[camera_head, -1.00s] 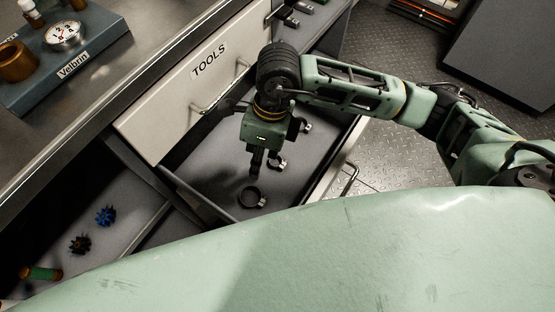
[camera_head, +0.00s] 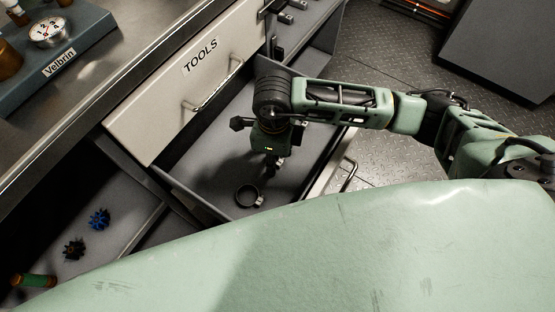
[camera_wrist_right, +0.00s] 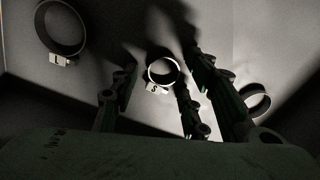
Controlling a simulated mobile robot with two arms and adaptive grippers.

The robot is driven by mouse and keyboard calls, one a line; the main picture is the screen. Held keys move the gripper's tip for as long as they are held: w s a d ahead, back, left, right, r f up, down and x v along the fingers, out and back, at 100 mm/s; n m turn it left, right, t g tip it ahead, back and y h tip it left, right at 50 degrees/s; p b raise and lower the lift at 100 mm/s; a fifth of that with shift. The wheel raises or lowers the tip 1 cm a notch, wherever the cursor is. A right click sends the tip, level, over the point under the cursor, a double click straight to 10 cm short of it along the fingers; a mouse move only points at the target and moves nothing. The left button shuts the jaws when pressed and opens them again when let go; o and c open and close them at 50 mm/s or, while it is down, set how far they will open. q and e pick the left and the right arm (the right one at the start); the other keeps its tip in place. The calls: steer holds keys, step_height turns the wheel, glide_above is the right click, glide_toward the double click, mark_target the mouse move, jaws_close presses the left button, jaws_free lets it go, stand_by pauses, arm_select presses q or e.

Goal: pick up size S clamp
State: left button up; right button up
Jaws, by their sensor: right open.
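The size S clamp (camera_wrist_right: 150,83) is a small ring with a tag marked S, lying on the drawer floor in the right wrist view. It shows between the fingers of my right gripper (camera_wrist_right: 163,72), which is open and empty. In the head view, my right gripper (camera_head: 274,168) points down into the open drawer and hides the S clamp. A larger clamp marked L (camera_wrist_right: 61,59) lies to the left in the right wrist view; it also shows in the head view (camera_head: 247,196). My left gripper is not in view.
Another ring clamp (camera_wrist_right: 256,101) lies at the right in the right wrist view, its label unreadable. The open drawer (camera_head: 205,170) has walls around the gripper. A TOOLS drawer front (camera_head: 170,90) stands beside it. Blue (camera_head: 100,219) and dark (camera_head: 74,248) gears lie in another drawer.

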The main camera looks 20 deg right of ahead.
steer(key=shift+c, duration=0.3)
steer(key=c, duration=0.9)
steer(key=shift+r, duration=0.1)
